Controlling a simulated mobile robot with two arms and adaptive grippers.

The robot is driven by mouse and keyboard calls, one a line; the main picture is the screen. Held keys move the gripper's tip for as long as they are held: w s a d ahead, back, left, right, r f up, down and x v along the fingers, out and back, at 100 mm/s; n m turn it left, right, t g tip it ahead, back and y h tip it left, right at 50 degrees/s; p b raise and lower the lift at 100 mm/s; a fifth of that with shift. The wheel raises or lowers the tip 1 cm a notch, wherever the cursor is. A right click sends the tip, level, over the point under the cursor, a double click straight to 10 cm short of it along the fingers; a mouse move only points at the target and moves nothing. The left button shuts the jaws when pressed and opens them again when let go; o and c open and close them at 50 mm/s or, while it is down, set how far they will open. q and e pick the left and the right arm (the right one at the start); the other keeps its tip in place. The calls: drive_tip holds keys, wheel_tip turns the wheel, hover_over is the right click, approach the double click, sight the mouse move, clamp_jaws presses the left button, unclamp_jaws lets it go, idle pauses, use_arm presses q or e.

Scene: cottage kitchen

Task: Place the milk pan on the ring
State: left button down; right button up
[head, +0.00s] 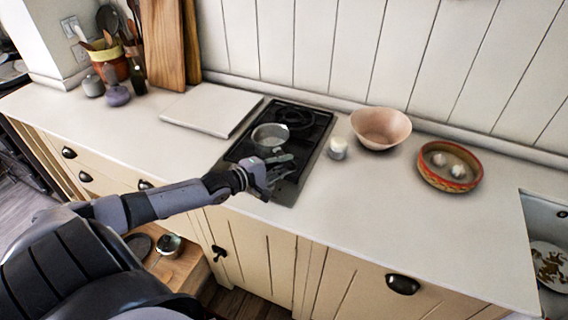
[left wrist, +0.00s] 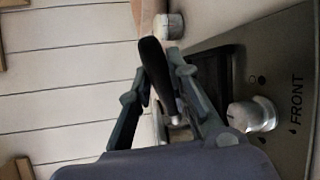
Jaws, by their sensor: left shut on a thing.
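The milk pan (head: 270,137), a small grey metal pan, is at the front part of the black hob (head: 245,150). I cannot tell whether it rests on the hob or hangs just above it. My left gripper (head: 274,169) is on its near side, low over the hob's front edge. In the left wrist view my left gripper (left wrist: 158,92) has its fingers on both sides of the pan's dark handle (left wrist: 153,62). The back ring (head: 295,116) is bare. Any ring under the pan is hidden. My right gripper is not in view.
A small white-topped jar (head: 338,148) stands right of the hob, with a pink bowl (head: 381,127) and a patterned dish (head: 449,166) beyond. A white board (head: 212,108) lies left. A control knob (left wrist: 252,115) is close to the gripper.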

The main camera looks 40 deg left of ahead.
use_arm(q)
drive_tip(key=c, duration=1.5)
unclamp_jaws()
drive_tip(key=shift+f, duration=0.1)
drive_tip(key=shift+p+v, duration=0.6)
drive_tip(key=shift+v, duration=5.45)
